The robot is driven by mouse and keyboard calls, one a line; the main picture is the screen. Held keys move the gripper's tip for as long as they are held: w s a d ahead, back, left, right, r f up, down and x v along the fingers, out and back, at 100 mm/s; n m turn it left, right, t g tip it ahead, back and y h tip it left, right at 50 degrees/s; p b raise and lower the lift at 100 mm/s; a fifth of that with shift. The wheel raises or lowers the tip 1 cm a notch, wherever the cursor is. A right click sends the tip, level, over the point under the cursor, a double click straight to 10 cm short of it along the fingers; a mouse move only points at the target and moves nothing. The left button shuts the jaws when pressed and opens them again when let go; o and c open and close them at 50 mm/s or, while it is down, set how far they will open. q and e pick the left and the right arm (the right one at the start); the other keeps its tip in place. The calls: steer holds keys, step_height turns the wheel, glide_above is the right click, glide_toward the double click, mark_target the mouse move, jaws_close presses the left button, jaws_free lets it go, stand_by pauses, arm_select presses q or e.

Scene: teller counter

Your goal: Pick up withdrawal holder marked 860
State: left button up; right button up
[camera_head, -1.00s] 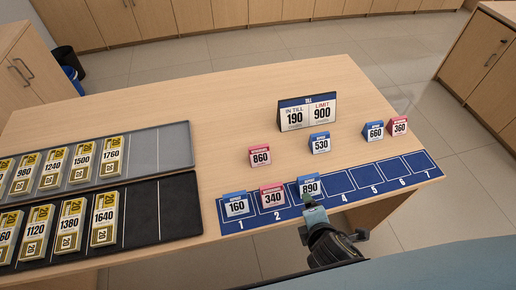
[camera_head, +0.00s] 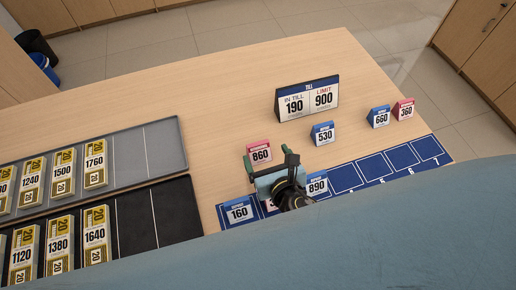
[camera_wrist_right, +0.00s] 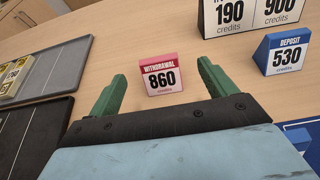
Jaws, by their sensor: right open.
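The withdrawal holder marked 860 (camera_head: 260,152) is a small pink-topped tent card standing on the wooden counter. In the right wrist view, the 860 holder (camera_wrist_right: 161,76) stands upright just beyond and between the fingertips. My right gripper (camera_head: 267,156) is open, its green fingers pointing at the holder. In the right wrist view, the right gripper (camera_wrist_right: 160,75) shows both fingers apart with nothing between them. I cannot tell whether a finger touches the holder. My left gripper is not in view.
A blue numbered mat (camera_head: 432,149) lies along the front edge, with deposit holders 160 (camera_head: 238,212) and 890 (camera_head: 317,186) on it. The till sign (camera_head: 307,99) and holders 530 (camera_head: 322,133), 660 (camera_head: 379,117) and 360 (camera_head: 404,109) stand to the right. Cash trays (camera_head: 165,142) lie left.

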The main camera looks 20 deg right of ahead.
mark_target(257, 143)
steer(key=shift+x, duration=1.05)
steer(key=x, duration=0.1)
steer(key=b+x, duration=0.1)
steer(key=x, duration=0.3)
steer(key=shift+s+a+f+b, duration=0.1)
steer(key=shift+a+f+b, duration=0.05)
steer(key=shift+a+b, duration=0.15)
steer(key=shift+w+d+f, duration=0.1)
steer(key=shift+w, duration=0.15)
steer(key=c, duration=1)
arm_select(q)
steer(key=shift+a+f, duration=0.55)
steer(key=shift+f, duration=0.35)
arm_select(e)
steer(key=shift+c, duration=0.4)
